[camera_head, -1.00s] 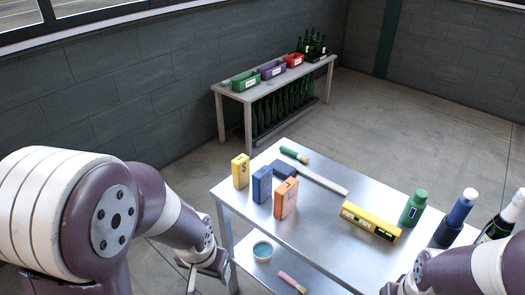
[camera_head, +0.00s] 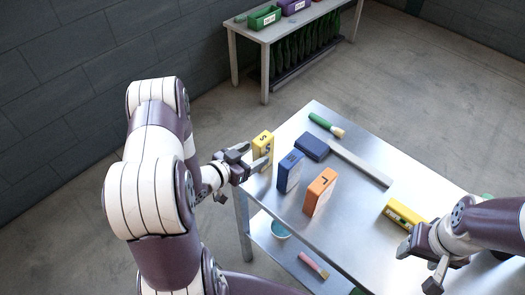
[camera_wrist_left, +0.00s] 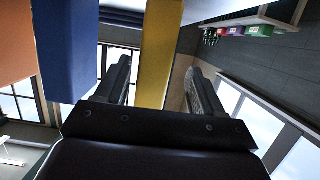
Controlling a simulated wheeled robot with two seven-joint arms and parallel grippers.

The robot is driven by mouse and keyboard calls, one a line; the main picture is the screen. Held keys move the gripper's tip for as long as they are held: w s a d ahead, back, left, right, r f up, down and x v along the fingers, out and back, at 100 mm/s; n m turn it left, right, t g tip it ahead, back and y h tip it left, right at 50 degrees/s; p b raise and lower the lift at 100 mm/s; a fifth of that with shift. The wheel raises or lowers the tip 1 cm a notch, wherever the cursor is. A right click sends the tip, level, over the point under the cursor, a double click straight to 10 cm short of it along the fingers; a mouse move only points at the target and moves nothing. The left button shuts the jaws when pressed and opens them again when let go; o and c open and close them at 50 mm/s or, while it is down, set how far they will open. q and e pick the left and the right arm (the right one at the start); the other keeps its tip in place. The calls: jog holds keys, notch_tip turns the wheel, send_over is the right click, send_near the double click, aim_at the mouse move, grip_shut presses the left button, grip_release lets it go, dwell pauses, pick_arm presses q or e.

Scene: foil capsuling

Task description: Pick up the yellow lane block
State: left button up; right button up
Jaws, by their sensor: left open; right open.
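The yellow lane block (camera_head: 263,145) stands upright at the left corner of the metal table, with a dark S mark on it. My left gripper (camera_head: 255,160) is open beside this block, on its near left side. In the left wrist view the yellow block (camera_wrist_left: 158,55) shows between the two open fingers (camera_wrist_left: 160,88); I cannot tell whether they touch it. My right gripper (camera_head: 422,266) is open and empty at the right, near the table's front edge.
A blue block (camera_head: 289,172) and an orange block (camera_head: 320,192) stand close to the right. A dark blue block (camera_head: 312,147), a brush (camera_head: 326,125), a metal strip (camera_head: 360,164) and a yellow level (camera_head: 403,213) lie on the table (camera_head: 349,216). A bowl (camera_head: 280,229) sits on the lower shelf.

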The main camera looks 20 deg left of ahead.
aim_at(263, 149)
pick_arm(q)
jog(key=w, duration=0.1)
jog(key=w+d, duration=0.2)
jog(key=shift+w+f, duration=0.25)
jog(key=shift+w, duration=0.15)
jog(key=shift+c, duration=1.2)
jog(key=c, duration=0.9)
jog(key=shift+r, duration=0.1)
